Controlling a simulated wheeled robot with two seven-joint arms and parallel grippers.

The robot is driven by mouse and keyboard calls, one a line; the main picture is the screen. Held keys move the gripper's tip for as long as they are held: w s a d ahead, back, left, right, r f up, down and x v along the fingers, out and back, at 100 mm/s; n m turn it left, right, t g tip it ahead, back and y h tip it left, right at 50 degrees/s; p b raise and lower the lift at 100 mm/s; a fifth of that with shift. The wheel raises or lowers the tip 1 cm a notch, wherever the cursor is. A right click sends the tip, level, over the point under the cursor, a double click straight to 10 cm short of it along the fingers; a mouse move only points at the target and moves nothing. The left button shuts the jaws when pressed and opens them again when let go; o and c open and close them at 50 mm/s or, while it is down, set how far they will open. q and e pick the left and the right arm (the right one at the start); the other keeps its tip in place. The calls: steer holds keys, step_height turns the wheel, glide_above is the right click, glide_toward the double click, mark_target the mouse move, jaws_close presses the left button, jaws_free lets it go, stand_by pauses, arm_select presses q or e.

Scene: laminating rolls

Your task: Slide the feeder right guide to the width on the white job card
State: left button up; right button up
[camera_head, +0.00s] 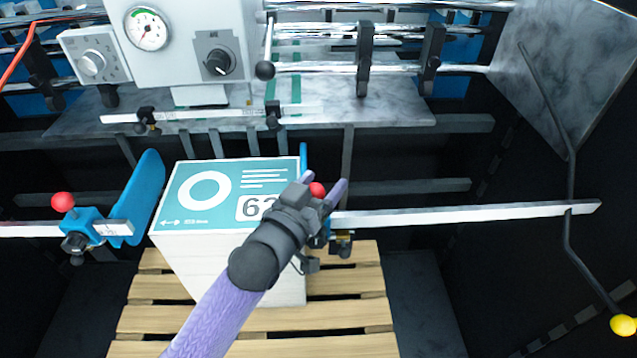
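The feeder right guide, a blue plate (303,157), stands at the right edge of a paper stack (190,262), mostly hidden by my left gripper. Its red ball knob (317,189) shows between the fingers of my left gripper (321,187). Whether the fingers press on the knob is unclear. The guide's carriage (343,243) sits on a pale rail (460,214). On the stack's teal top sheet is a white patch (245,208) with a large number beginning with 6, the rest covered by my gripper. No separate white job card is clearly visible. My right gripper is out of view.
The left guide (147,190) is a larger blue plate with a red knob (62,201). The stack rests on a wooden pallet (350,285). A gauge (147,28) and dials are behind. A bent rod with a yellow knob (623,325) is at right.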

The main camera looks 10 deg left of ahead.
arm_select(q)
steer(key=shift+s, duration=0.15)
steer(key=v, duration=0.9)
steer(key=shift+s+a, duration=0.1)
steer(key=shift+s, duration=0.2)
